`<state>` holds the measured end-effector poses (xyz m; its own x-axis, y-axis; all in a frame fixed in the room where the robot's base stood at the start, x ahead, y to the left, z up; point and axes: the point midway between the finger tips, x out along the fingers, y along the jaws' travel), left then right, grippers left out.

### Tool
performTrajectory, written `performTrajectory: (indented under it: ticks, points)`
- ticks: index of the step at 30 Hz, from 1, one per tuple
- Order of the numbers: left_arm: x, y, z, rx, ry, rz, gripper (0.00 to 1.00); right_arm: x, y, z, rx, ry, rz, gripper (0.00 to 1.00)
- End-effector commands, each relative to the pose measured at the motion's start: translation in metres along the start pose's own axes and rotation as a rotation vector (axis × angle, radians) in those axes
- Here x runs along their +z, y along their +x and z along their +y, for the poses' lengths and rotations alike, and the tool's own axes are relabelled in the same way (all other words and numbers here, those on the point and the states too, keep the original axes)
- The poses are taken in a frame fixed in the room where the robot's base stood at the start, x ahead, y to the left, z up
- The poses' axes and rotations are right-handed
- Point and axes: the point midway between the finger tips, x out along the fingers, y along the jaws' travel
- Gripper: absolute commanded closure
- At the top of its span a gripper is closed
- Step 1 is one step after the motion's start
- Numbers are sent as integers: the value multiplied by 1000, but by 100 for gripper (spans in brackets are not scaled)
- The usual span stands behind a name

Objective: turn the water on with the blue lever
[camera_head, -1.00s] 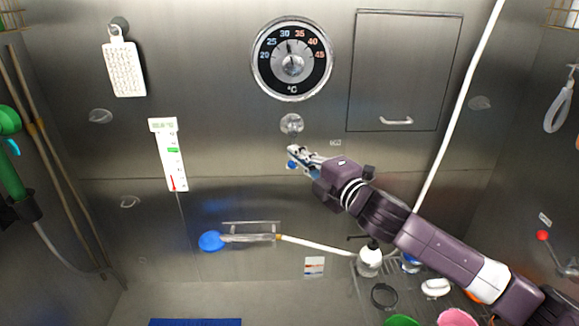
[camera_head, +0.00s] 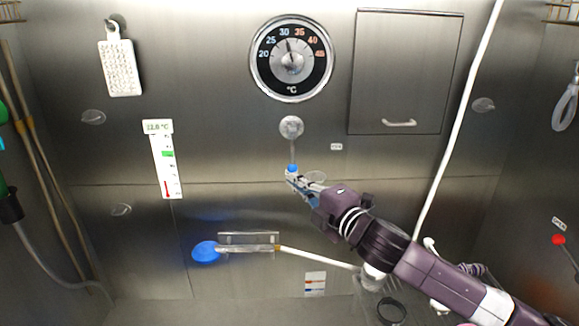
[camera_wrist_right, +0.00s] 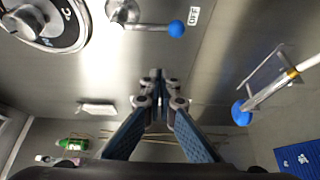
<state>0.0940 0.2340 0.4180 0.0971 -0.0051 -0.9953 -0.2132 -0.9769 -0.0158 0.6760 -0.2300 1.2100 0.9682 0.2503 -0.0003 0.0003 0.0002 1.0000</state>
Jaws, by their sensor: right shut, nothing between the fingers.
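The water lever is on the steel back wall below the round dial. Its round metal hub (camera_head: 291,127) carries a thin stem that hangs straight down to a blue ball (camera_head: 292,168). In the right wrist view the blue ball (camera_wrist_right: 176,29) stands clear of the fingers, and an OFF label (camera_wrist_right: 194,15) is beside it. My right gripper (camera_head: 291,178) is shut and empty, its tips just below the ball in the head view. I cannot tell whether they touch there; the wrist view shows a gap. My left gripper is not in view.
The temperature dial (camera_head: 292,60) is above the lever. A cabinet door (camera_head: 405,75) is at upper right. The blue-headed shower wand (camera_head: 206,251) rests in a wall holder at lower left. A thermometer strip (camera_head: 165,165) hangs left.

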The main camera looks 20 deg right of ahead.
Motion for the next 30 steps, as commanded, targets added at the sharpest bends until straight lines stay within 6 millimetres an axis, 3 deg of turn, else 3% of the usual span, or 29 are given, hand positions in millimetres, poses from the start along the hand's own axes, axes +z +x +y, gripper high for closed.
performTrajectory:
  ticks: [7, 23, 30]
  points:
    - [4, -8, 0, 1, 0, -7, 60, 0, 17, 3, 1, 2, -1, 100]
    - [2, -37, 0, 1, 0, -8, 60, 0, 102, 3, 0, 2, 0, 100]
    - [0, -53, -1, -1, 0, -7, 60, 31, 89, 1, -3, -2, -1, 100]
